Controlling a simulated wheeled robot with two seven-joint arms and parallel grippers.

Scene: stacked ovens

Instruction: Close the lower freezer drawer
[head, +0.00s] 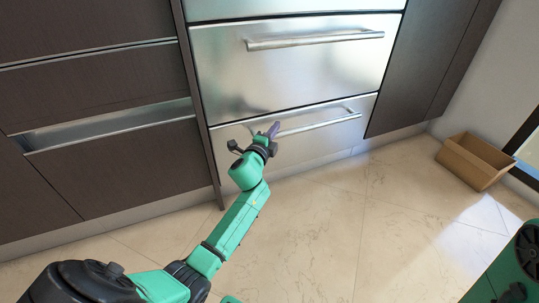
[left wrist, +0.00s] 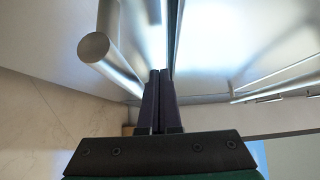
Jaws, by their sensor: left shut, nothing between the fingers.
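The lower freezer drawer (head: 325,142) is the bottom steel front in the head view, with a bar handle (head: 320,126) across it. Its front looks flush or nearly flush with the drawer above, with a thin dark seam between them. My left gripper (head: 274,129) is shut and empty, in front of the drawer near the left end of its handle. In the left wrist view, the shut fingers (left wrist: 158,74) point at the steel front beside a dark seam, with a round-ended bar (left wrist: 118,60) to their left. I cannot tell whether the fingertips touch the front. My right gripper is out of view.
The upper steel drawer (head: 300,75) has its own bar handle (head: 315,40). Dark wood cabinets (head: 90,95) flank it on the left. An open cardboard box (head: 474,163) lies on the floor at the right. The tiled floor (head: 350,220) before the drawers is clear.

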